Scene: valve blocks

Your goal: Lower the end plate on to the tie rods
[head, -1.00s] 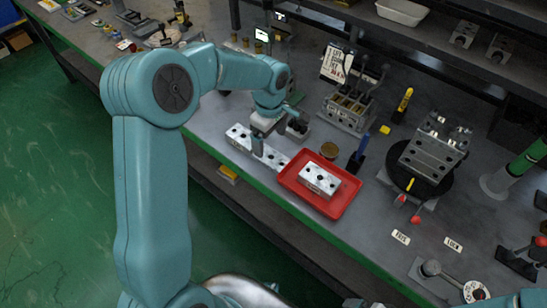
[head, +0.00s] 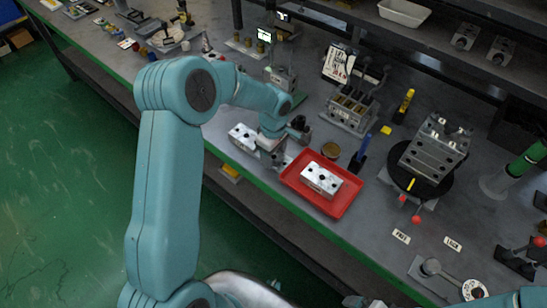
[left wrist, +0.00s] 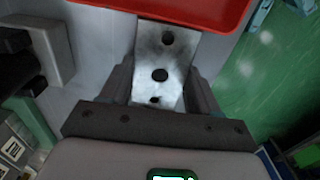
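Silver blocks with dark holes stand on the bench: one (head: 243,137) left of my left gripper, and one (head: 321,180) in the red tray (head: 343,205). My left gripper (head: 277,157) is low at the tray's left edge. In the left wrist view its two dark fingers (left wrist: 160,85) stand apart on either side of a silver block (left wrist: 160,60) with three holes; contact is not clear. I cannot tell which block is the end plate. A grey valve stack (head: 436,150) stands on a black round turntable (head: 420,186); its rods are hard to make out. Only a cropped piece at the bottom edge may be my right gripper.
A lever valve bank (head: 352,105), a brass round part (head: 331,150) and a blue-handled tool (head: 361,152) stand behind the tray. A green cylinder (head: 527,160) on a grey base is far right.

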